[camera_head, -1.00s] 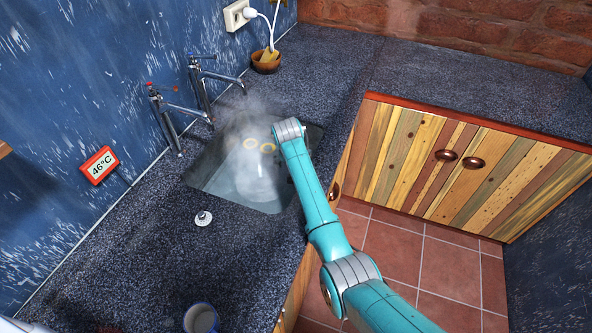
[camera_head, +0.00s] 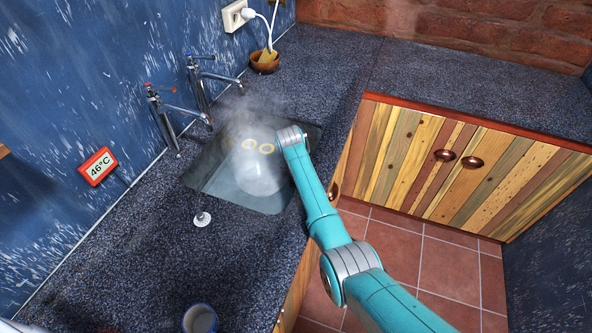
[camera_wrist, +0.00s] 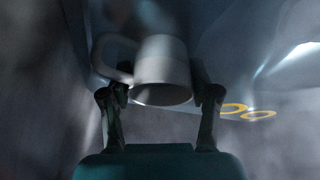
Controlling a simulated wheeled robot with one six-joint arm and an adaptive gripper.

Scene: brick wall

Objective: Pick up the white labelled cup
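A white cup (camera_wrist: 165,72) shows in the wrist view, tilted in the picture, its handle to the left and its round end towards me. No label can be made out on it. My gripper (camera_wrist: 162,98) is open, with one dark finger on each side of the cup. The left finger is close to the handle, and a narrow gap shows between the cup and the right finger. In the head view my arm reaches to the sink (camera_head: 225,192); my gripper and the cup cannot be made out there through the steam.
Two yellow rings (camera_head: 257,146) show in the sink. Two taps (camera_head: 180,112) stand behind it, beside a 46°C display (camera_head: 98,166). A small white stopper (camera_head: 202,219) lies on the counter (camera_head: 150,235). A blue-rimmed mug (camera_head: 201,320) stands at the front; a wooden bowl (camera_head: 265,63) stands at the back.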

